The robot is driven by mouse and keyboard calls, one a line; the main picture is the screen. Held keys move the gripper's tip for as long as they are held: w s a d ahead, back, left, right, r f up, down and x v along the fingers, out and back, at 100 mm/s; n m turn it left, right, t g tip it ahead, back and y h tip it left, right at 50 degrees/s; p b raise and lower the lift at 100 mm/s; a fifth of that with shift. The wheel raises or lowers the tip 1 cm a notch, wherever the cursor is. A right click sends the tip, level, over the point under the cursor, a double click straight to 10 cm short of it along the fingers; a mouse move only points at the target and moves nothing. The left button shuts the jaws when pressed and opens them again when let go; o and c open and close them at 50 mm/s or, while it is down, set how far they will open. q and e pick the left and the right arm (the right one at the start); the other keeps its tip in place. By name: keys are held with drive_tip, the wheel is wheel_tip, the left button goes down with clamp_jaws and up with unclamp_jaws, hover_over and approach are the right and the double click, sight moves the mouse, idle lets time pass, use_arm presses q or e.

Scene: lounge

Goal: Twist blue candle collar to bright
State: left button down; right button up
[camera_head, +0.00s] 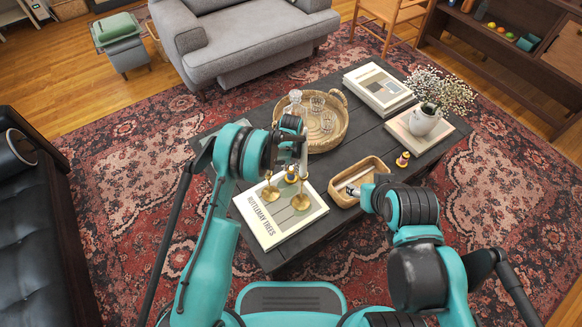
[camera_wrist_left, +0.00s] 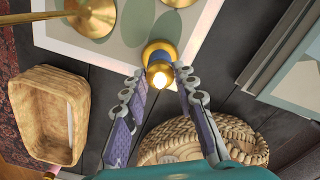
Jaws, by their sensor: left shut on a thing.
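A small candle with a gold collar and a blue band (camera_wrist_left: 160,66) stands at the edge of the white book; its top glows warm and bright in the left wrist view. It also shows in the head view (camera_head: 291,175), beside the brass candlesticks (camera_head: 271,193). My left gripper (camera_head: 303,167) reaches down over it; in the left wrist view its two fingertips (camera_wrist_left: 158,80) are shut on the collar from both sides. My right gripper (camera_head: 354,191) is over the wooden tray (camera_head: 343,200), mostly hidden by its arm; its fingers are unclear.
Another small candle with gold and reddish parts (camera_head: 403,160) stands right of the tray. A round wicker tray (camera_head: 338,134) with glassware is behind. Book stacks (camera_head: 378,88) and a white flower vase (camera_head: 424,120) occupy the table's far right.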

sight(291, 167)
use_arm(q)
drive_tip(key=shift+m, duration=1.5)
drive_tip(key=c, duration=1.2)
unclamp_jaws()
wheel_tip(291, 167, up, 12)
